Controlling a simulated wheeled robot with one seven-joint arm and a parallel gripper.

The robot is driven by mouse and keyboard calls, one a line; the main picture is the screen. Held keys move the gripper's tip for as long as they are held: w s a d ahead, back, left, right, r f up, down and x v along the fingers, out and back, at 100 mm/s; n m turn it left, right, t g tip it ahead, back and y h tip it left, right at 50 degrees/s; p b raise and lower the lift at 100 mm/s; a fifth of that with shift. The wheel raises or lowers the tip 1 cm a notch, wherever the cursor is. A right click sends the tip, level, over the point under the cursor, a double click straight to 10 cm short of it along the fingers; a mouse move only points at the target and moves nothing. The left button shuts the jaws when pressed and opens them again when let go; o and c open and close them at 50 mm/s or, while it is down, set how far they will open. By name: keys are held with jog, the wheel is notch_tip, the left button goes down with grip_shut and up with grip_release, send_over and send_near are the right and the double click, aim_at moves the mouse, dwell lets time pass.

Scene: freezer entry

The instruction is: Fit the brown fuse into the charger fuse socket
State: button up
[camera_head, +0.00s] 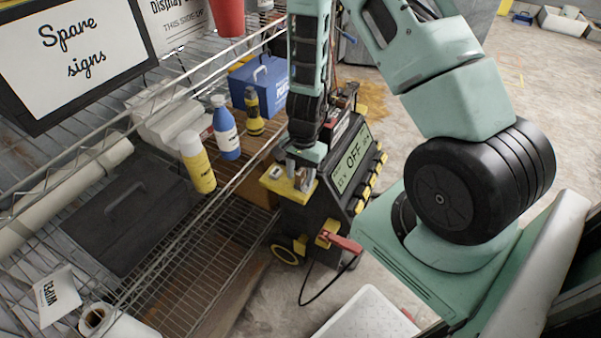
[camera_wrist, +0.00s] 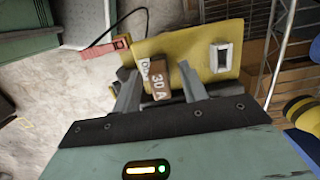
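The brown fuse (camera_wrist: 158,80), marked 30 A, sits between the two fingers of my gripper (camera_wrist: 160,85) in the wrist view. My gripper (camera_head: 300,175) is over the yellow plate (camera_head: 291,187) on the charger in the head view. The charger fuse socket (camera_wrist: 221,56) is a pale frame with a dark slot on the same plate, to the right of the fuse in the wrist view. The fuse is apart from the slot. The charger (camera_head: 335,185) has a display reading OFF.
A wire shelf stands left of the charger, holding a yellow bottle (camera_head: 196,161), a blue bottle (camera_head: 226,130), a blue case (camera_head: 260,85) and a dark case (camera_head: 122,210). A red clamp (camera_head: 345,243) with a cable is at the charger's front. A white bin (camera_head: 368,315) is below.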

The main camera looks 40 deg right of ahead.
jog(key=shift+r, duration=0.15)
notch_tip(320, 180, up, 17)
jog(key=d+p, duration=0.2)
jog(key=p, duration=0.3)
jog(key=shift+w, duration=0.35)
jog(key=shift+a, duration=0.1)
jog(key=s+a+r+n+p, duration=0.35)
jog(key=a+r+n, duration=0.55)
jog(key=a, duration=0.6)
jog(key=s+a+r+n+p, duration=0.1)
jog(key=s+a+r+n, duration=0.3)
jog(key=s+r+n, duration=0.1)
jog(key=s+a+r+n+p, duration=0.1)
jog(key=s+a+r+n, duration=0.4)
jog(key=s, duration=0.5)
jog(key=n, duration=0.2)
jog(key=shift+a+r+n+h, duration=0.15)
jog(key=shift+r+n+h, duration=0.2)
jog(key=shift+n+h, duration=0.05)
